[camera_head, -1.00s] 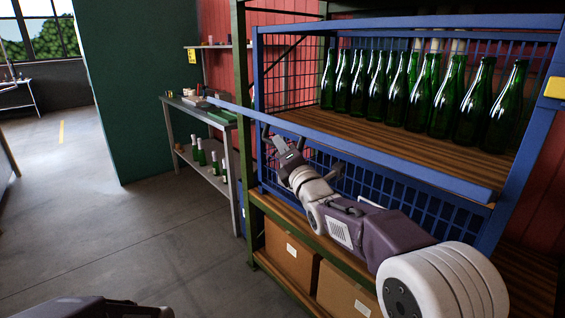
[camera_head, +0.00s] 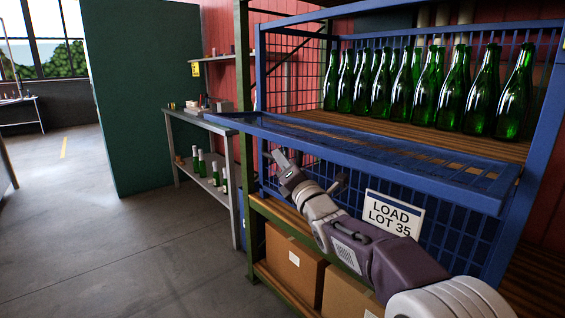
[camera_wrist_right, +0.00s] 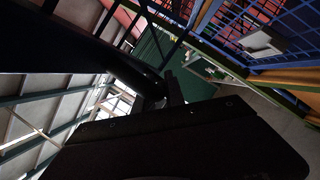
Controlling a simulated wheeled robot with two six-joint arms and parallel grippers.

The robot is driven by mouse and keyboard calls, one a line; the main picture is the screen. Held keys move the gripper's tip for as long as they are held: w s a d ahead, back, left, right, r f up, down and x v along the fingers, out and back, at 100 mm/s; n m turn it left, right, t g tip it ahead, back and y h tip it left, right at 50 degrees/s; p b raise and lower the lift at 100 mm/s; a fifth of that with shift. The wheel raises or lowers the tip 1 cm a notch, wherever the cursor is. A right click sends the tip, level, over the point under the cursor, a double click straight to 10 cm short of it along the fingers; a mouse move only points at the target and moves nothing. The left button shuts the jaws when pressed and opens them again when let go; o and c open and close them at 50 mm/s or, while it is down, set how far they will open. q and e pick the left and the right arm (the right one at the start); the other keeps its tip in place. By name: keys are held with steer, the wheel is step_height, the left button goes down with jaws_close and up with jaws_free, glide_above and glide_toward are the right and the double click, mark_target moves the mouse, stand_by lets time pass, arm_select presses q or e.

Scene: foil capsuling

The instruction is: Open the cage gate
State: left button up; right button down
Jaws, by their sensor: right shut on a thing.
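The cage gate (camera_head: 345,158) is a blue-framed mesh panel on the front of a blue cage (camera_head: 259,75). It leans outward, so I see its upper side and its long front rail. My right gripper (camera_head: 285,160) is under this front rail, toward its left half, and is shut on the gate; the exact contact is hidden. In the right wrist view, dark gripper parts fill much of the picture. My left gripper is not in view.
Several green bottles (camera_head: 450,98) stand on the wooden shelf inside the cage. A sign reading "LOAD LOT 35" (camera_head: 391,215) shows below the gate. Cardboard boxes (camera_head: 293,272) sit low. A side table (camera_head: 205,125) stands left of the rack. The floor (camera_head: 115,235) at left is clear.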

steer(key=shift+r, duration=0.2)
steer(key=c, duration=1.4)
jaws_free()
steer(key=shift+s+d+f, duration=0.1)
steer(key=shift+s+f, duration=0.1)
steer(key=shift+s, duration=0.05)
steer(key=v, duration=0.8)
steer(key=shift+s, duration=0.25)
steer(key=shift+d+f, duration=0.1)
steer(key=shift+d, duration=0.05)
